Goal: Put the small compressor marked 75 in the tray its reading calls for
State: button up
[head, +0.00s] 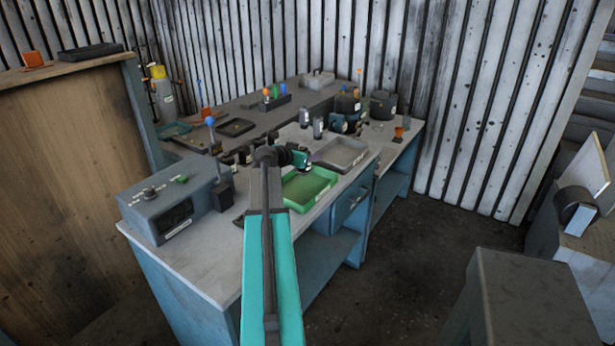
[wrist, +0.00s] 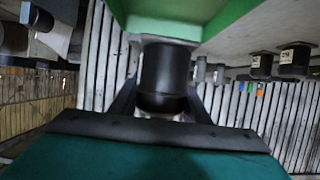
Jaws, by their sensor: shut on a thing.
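My gripper (head: 301,163) is over the back left part of the green tray (head: 308,188) on the bench. In the wrist view it is shut on a small dark cylinder, the small compressor (wrist: 165,78). No number on the compressor is readable. The green tray's wall (wrist: 230,14) fills the top of the wrist view, close to the compressor's end. I cannot tell whether they touch. A grey tray (head: 341,153) lies just behind the green one. A blue-grey box with knobs and a dark panel, seemingly the tester (head: 172,207), stands at the bench's left.
Other small cylinders (head: 318,127) stand behind the trays; labelled dark ones (wrist: 296,60) show in the wrist view. Larger dark units (head: 347,103) stand further back. A dark tray (head: 237,127) lies at the back left. The front of the benchtop (head: 222,264) is clear.

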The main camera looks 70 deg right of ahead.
jog(key=shift+f+p, duration=0.45)
jog(key=shift+f, duration=1.65)
jog(key=shift+f, duration=0.15)
jog(key=shift+f+p, duration=0.5)
jog(key=shift+f, duration=1.25)
jog(key=shift+f, duration=0.15)
jog(key=o, duration=1.5)
jog(key=shift+a, duration=0.15)
jog(key=shift+b+v, duration=1.65)
jog(key=shift+v, duration=4.3)
